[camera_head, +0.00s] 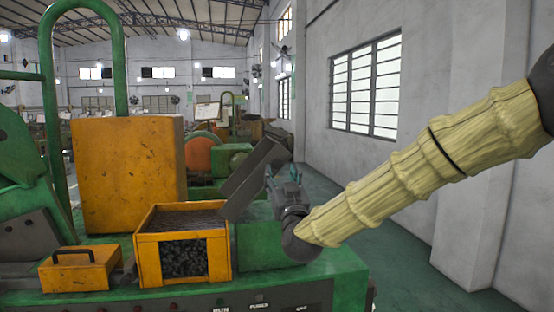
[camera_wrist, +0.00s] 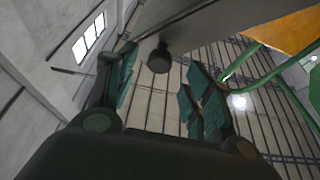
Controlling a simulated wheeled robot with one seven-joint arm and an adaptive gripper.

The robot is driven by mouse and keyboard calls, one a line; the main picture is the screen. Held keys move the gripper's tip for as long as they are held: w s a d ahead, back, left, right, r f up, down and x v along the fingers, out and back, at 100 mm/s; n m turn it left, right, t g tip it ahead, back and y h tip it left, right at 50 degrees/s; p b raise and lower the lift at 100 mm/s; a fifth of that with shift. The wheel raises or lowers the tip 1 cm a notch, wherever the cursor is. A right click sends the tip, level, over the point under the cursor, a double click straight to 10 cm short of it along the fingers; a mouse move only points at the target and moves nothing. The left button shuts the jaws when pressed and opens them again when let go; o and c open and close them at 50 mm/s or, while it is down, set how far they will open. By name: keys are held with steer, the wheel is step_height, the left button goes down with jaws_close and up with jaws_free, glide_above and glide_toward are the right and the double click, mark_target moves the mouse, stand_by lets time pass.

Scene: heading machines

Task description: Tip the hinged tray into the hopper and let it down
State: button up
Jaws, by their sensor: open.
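The hinged tray (camera_head: 252,180) is dark grey and tilted steeply. Its right end is high and its lower left end is at the right edge of the hopper (camera_head: 146,247). The hopper is an orange open-topped box with many small dark parts inside, seen through its front window. My gripper (camera_head: 284,181) is open, just right of the raised tray. In the wrist view, the tray's grey face (camera_wrist: 215,22) fills the top. A dark round knob (camera_wrist: 159,58) on it shows between the teal fingers of my gripper (camera_wrist: 161,70), with gaps at both sides. The tray's inside is hidden.
A smaller orange box with a black handle (camera_head: 80,271) sits left of the hopper on the green machine (camera_head: 345,268). A tall orange cabinet (camera_head: 128,175) and a green pipe arch (camera_head: 46,90) stand behind. A grey wall with windows is at right.

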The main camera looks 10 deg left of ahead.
mark_target(278, 166)
steer(key=shift+p+x, duration=1.3)
steer(key=shift+x, duration=1.7)
steer(key=shift+f, duration=0.1)
jaws_close()
